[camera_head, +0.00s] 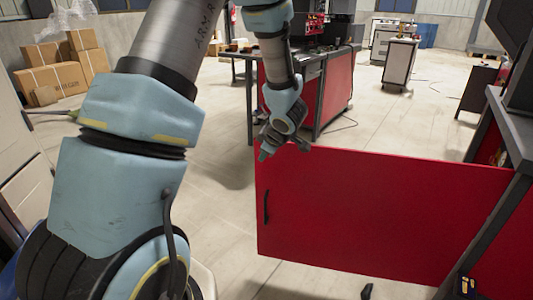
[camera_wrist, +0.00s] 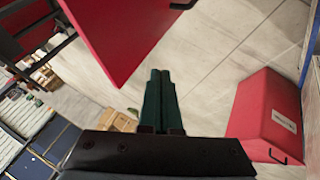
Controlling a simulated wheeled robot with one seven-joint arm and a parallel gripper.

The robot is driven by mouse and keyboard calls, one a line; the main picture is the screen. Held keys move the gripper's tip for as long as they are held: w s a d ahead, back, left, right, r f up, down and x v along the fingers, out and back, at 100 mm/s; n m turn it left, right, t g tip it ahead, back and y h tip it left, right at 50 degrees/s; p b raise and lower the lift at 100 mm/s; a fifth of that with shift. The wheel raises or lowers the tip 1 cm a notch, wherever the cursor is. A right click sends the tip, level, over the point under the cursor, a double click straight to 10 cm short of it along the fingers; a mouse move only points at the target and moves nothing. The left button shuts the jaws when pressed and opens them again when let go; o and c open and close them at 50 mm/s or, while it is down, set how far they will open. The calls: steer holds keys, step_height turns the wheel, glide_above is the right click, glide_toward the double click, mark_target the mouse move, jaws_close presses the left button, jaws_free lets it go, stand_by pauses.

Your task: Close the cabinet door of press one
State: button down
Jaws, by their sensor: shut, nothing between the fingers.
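The red cabinet door (camera_head: 375,215) stands open in the head view, reaching left from the press frame at the right. Its dark handle (camera_head: 266,207) is near the free left edge. My gripper (camera_head: 264,155) is by the door's upper left corner, and a gap or contact cannot be told there. In the wrist view the shut, empty dark green fingers (camera_wrist: 157,78) point past the edge of a red panel (camera_wrist: 120,30), which seems to be this door. The cabinet's inside is mostly hidden behind the door.
The dark press frame (camera_head: 512,130) stands at the right. Another red workbench (camera_head: 335,90) is behind my gripper. Cardboard boxes (camera_head: 55,75) are stacked at the far left. A red box with a white label (camera_wrist: 265,115) shows in the wrist view. Tiled floor left of the door is clear.

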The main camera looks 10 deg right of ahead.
steer(key=w+d+f, duration=0.1)
steer(key=w+f, duration=0.2)
steer(key=w, duration=0.3)
steer(key=shift+f, duration=0.15)
steer(key=shift+w+d, duration=0.1)
